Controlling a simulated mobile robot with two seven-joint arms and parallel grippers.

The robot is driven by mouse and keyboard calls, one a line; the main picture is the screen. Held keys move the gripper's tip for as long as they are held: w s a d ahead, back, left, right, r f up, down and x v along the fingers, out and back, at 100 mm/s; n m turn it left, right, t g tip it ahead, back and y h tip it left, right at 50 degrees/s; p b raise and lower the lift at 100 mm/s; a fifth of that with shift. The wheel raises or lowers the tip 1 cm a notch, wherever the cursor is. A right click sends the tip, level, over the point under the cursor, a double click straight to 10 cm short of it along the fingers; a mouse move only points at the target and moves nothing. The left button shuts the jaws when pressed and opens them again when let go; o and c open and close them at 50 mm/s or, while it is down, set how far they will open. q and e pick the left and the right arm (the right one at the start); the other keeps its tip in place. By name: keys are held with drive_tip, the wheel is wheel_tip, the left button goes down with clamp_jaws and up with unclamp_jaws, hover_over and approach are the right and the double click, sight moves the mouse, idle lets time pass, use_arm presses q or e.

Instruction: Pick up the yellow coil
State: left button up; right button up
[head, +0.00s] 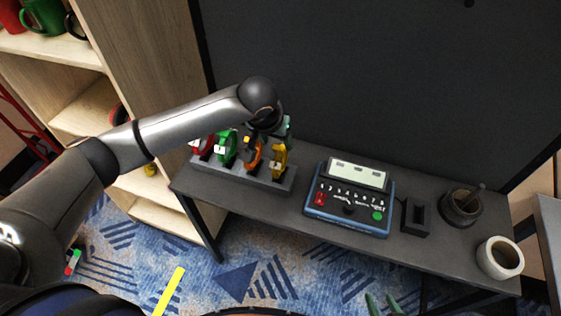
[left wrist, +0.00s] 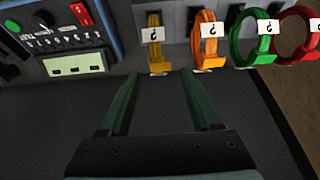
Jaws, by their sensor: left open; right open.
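The yellow coil (head: 279,161) hangs at the right end of a row of coils on a grey rack (head: 225,176). In the left wrist view the yellow coil (left wrist: 155,45) carries a white tag with a dark mark. My left gripper (left wrist: 160,74) is open and empty, its two green fingers pointing at the yellow coil, which lies between their lines just past the tips. In the head view my left wrist is above and behind the coil and mostly hides the fingers. The fingertips of my right gripper (head: 382,303) show at the bottom edge, apart and empty.
The orange coil (head: 254,155) hangs close beside the yellow one, then the green coil (head: 226,148) and the red coil (head: 203,147). A blue-edged keypad device (head: 350,225) is to the right. A dark pot (head: 460,208) and white mug (head: 499,258) stand further right.

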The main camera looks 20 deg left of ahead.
sight(280, 148)
use_arm(q)
drive_tip(key=shift+d+x, duration=0.2)
drive_tip(key=shift+x, duration=2.55)
drive_tip(key=shift+c, duration=0.4)
clamp_jaws()
